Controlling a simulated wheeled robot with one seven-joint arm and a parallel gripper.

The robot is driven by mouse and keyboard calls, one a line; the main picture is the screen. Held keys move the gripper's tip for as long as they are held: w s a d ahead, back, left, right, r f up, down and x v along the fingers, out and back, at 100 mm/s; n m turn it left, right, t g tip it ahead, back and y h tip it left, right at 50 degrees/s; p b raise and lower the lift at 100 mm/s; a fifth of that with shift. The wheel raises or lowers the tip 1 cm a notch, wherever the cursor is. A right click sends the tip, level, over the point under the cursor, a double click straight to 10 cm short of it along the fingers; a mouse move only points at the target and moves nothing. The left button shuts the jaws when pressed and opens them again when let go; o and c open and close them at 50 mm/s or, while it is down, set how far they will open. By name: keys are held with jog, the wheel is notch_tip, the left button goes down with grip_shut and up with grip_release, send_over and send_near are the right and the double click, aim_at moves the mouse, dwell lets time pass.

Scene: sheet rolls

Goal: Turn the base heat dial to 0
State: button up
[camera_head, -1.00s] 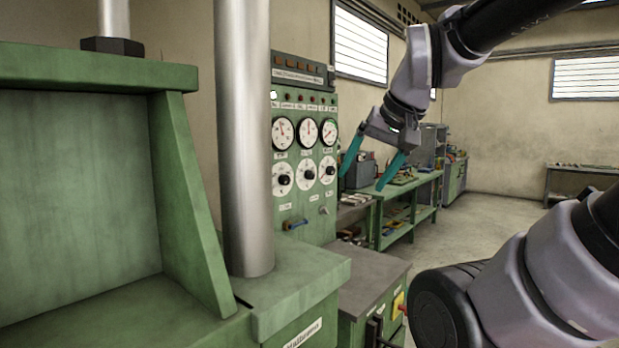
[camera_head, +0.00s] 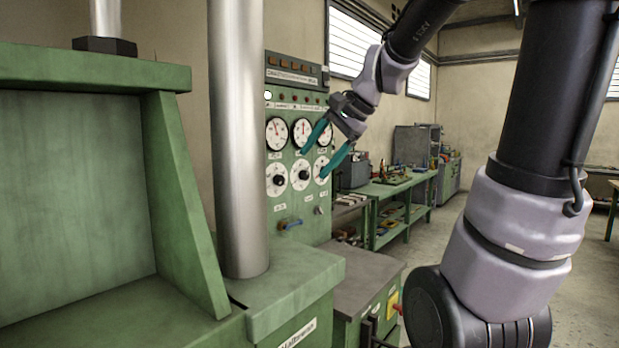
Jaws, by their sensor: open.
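A green control panel (camera_head: 296,222) stands behind the steel column. It carries a row of round gauges, such as the left gauge (camera_head: 277,134), and below them a row of white dials with black knobs: a left dial (camera_head: 277,180), a middle dial (camera_head: 300,175) and a right dial (camera_head: 321,169). The labels are too small to read, so I cannot tell which is the base heat dial. My gripper (camera_head: 313,165) is open and empty, its teal fingers pointing down and left in front of the panel's right side. It partly covers the right gauge and dial. I cannot tell if it touches anything.
A thick steel column (camera_head: 238,140) and green press frame (camera_head: 180,190) fill the left. A low grey-topped cabinet (camera_head: 365,280) stands before the panel. A green workbench (camera_head: 400,190) runs behind; floor shows at right.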

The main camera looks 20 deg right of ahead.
jog(key=w+m+y, duration=0.3)
jog(key=w+m, duration=0.4)
jog(key=w, duration=0.7)
jog(key=m+t+y, duration=0.2)
jog(key=m+t, duration=0.7)
jog(key=m, duration=0.9)
send_near(307, 175)
jog(key=x, duration=0.8)
jog(key=shift+w+a, duration=0.15)
jog(key=shift+w, duration=0.2)
grip_shut()
